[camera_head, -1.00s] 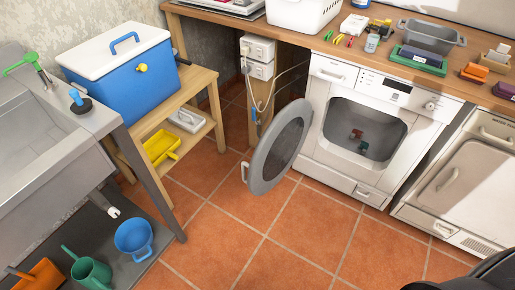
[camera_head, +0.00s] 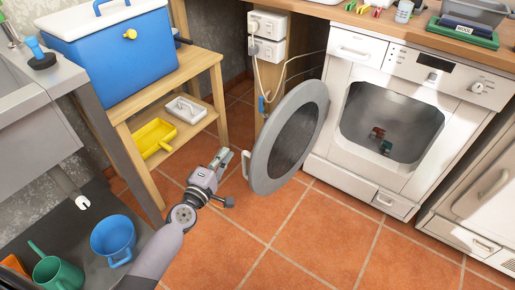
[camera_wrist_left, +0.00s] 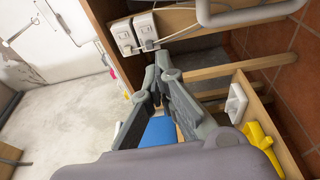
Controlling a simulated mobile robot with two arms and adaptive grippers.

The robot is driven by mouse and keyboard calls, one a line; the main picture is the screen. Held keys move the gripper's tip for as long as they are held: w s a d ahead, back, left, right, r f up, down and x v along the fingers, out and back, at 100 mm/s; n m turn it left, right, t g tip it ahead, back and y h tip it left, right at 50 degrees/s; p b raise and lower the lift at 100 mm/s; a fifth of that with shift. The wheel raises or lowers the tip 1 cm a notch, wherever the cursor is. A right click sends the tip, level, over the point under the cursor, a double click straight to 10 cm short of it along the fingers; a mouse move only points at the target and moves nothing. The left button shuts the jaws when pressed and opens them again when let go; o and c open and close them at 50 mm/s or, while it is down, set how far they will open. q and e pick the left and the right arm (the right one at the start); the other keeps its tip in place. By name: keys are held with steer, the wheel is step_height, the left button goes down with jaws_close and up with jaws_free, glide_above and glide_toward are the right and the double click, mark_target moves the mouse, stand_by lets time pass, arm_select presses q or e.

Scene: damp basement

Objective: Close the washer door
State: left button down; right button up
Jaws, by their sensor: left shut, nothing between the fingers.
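The white washer (camera_head: 345,150) stands under the wooden counter with its drum opening (camera_head: 392,115) facing me and a few small red and green items inside. Its round grey door (camera_head: 262,160) hangs open to the left, hinged at the opening's left side. My left gripper (camera_head: 222,158) is just left of the door, near the handle (camera_head: 245,164) on its outer edge. Whether it touches the door cannot be told. In the left wrist view my left gripper's fingers (camera_wrist_left: 160,64) are together with nothing between them. A grey handle-like bar (camera_wrist_left: 250,15) crosses the top of that view. My right gripper is not in view.
A wooden shelf stand (camera_head: 200,75) holds a blue cooler (camera_head: 115,55) and a yellow scoop (camera_head: 153,137), left of my arm. A blue bucket (camera_head: 113,238) sits below the sink. Tiled floor (camera_head: 310,240) is clear before the washer. A second white appliance (camera_head: 485,190) stands at the right.

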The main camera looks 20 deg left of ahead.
arm_select(q)
glide_above(247, 153)
steer(key=shift+w+a+r, duration=0.15)
steer(key=shift+w+a, duration=0.1)
steer(key=shift+a, duration=0.2)
steer(key=shift+s+d, duration=0.15)
steer(key=shift+d, duration=0.25)
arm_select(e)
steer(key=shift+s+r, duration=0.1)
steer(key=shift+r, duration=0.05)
arm_select(q)
steer(key=shift+p, duration=0.3)
